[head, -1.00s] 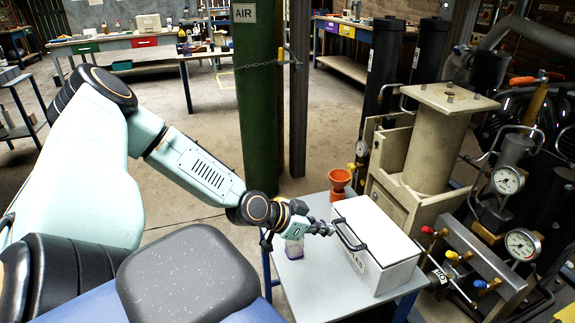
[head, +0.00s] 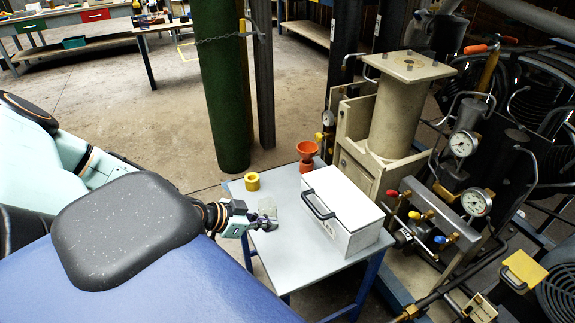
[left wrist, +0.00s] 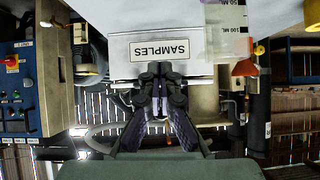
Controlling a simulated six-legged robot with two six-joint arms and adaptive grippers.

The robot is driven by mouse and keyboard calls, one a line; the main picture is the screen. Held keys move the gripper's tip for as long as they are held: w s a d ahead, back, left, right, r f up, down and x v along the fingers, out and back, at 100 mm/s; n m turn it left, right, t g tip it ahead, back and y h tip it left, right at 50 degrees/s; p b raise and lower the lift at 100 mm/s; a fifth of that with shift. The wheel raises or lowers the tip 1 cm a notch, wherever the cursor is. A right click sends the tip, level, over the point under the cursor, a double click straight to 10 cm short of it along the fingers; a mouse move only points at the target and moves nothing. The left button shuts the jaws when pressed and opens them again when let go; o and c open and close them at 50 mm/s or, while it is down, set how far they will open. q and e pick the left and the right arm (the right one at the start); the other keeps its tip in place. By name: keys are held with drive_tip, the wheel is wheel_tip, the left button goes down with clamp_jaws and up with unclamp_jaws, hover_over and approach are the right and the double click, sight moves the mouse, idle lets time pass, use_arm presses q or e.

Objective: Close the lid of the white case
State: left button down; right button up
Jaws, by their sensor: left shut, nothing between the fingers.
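The white case (head: 350,228) stands on a small grey table. Its lid (head: 342,192) looks flat on the box, and I see no gap from here. A dark handle (head: 318,206) is on its left side. In the upside-down left wrist view, the case front with its SAMPLES label (left wrist: 160,50) is just beyond the fingers. My left gripper (head: 270,224) is shut and empty, left of the case and apart from it in the head view. It also shows in the left wrist view (left wrist: 160,72). My right gripper is not in view.
A clear beaker (head: 267,206) stands close beside my left gripper. A yellow ring-shaped part (head: 252,181) and an orange funnel (head: 307,152) are at the table's back. Gauges and valves (head: 462,145) crowd the right. The table's front left (head: 285,265) is bare.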

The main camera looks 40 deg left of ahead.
use_arm(q)
drive_tip(key=w+d+r+g+p, duration=0.1)
drive_tip(key=w+r+p, duration=0.25)
drive_tip(key=r, duration=0.25)
drive_tip(key=w+d+r+g+y+p, duration=0.1)
drive_tip(key=w+r+p, duration=0.1)
drive_tip(key=r+p, duration=0.35)
drive_tip(key=w+d+r+g+p, duration=0.1)
drive_tip(key=w+r+g+p, duration=0.1)
drive_tip(key=r+p, duration=0.3)
use_arm(e)
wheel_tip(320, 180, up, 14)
drive_tip(key=b, duration=0.1)
use_arm(q)
drive_tip(key=b, duration=1.5)
hover_over(311, 205)
drive_tip(key=shift+n+y, duration=0.4)
wheel_tip(311, 205, down, 9)
drive_tip(key=shift+w+r, duration=0.1)
drive_tip(key=shift+r, duration=0.05)
drive_tip(key=f+b, duration=0.1)
drive_tip(key=f, duration=0.1)
drive_tip(key=s+f+b, duration=0.1)
drive_tip(key=shift+a+f, duration=0.15)
drive_tip(key=shift+f, duration=0.2)
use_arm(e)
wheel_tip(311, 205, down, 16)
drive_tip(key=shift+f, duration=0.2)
